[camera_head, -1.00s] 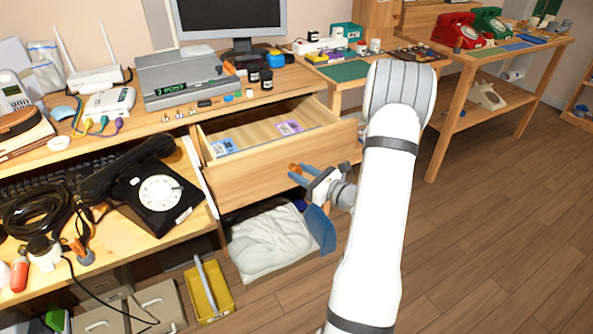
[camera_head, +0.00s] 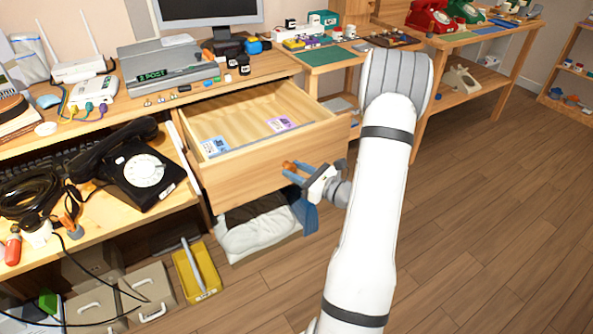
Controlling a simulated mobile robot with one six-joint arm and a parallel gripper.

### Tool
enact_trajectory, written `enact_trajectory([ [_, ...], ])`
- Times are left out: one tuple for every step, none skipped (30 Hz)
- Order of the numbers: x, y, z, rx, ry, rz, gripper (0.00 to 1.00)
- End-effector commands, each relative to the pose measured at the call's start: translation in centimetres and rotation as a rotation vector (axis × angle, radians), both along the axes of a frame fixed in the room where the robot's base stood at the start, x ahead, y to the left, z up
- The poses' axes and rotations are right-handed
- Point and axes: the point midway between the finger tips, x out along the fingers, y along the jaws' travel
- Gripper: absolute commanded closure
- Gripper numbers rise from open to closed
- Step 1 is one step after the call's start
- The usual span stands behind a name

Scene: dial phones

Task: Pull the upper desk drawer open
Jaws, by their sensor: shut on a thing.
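The upper desk drawer (camera_head: 245,177) is pulled well out of the desk, and its wooden inside shows. Two small cards, one blue-white (camera_head: 214,147) and one purple-white (camera_head: 282,124), lie in it. My gripper (camera_head: 291,170) is at the right part of the drawer's front face, with its blue fingers shut on the orange-brown drawer knob (camera_head: 289,166). The fingers hide part of the knob.
A black dial phone (camera_head: 145,172) stands on the lower desk surface at left. A yellow bin (camera_head: 196,271) is on the floor. The wooden floor (camera_head: 480,220) at right is clear.

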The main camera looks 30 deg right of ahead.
Motion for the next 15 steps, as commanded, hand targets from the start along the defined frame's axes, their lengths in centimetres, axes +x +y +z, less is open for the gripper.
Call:
enact_trajectory([
  [0.02,-0.05,-0.02,-0.001,0.0,-0.002,1.0],
  [0.02,-0.04,-0.02,-0.001,0.0,-0.001,1.0],
  [0.03,-0.03,-0.01,-0.001,0.0,-0.001,0.65],
  [0.02,-0.02,-0.01,-0.001,0.0,-0.001,0.62],
  [0.03,-0.02,-0.01,-0.001,0.0,-0.001,0.6],
  [0.03,-0.01,-0.01,-0.001,0.0,0.0,0.56],
  [0.03,0.0,-0.01,-0.001,0.0,0.0,0.54],
  [0.03,0.01,-0.01,0.0,0.0,0.0,0.51],
  [0.03,0.03,-0.01,0.0,0.0,0.0,0.48],
  [0.03,0.03,-0.01,0.0,0.0,0.0,0.46],
  [0.04,0.04,0.0,0.0,0.0,0.001,0.46],
  [0.03,0.05,0.0,0.0,0.0,0.001,0.46],
  [0.04,0.05,0.0,0.0,0.0,0.001,0.46],
  [0.04,0.06,0.0,0.0,0.0,0.001,0.46],
  [0.04,0.06,0.0,0.0,0.0,0.001,0.46],
])
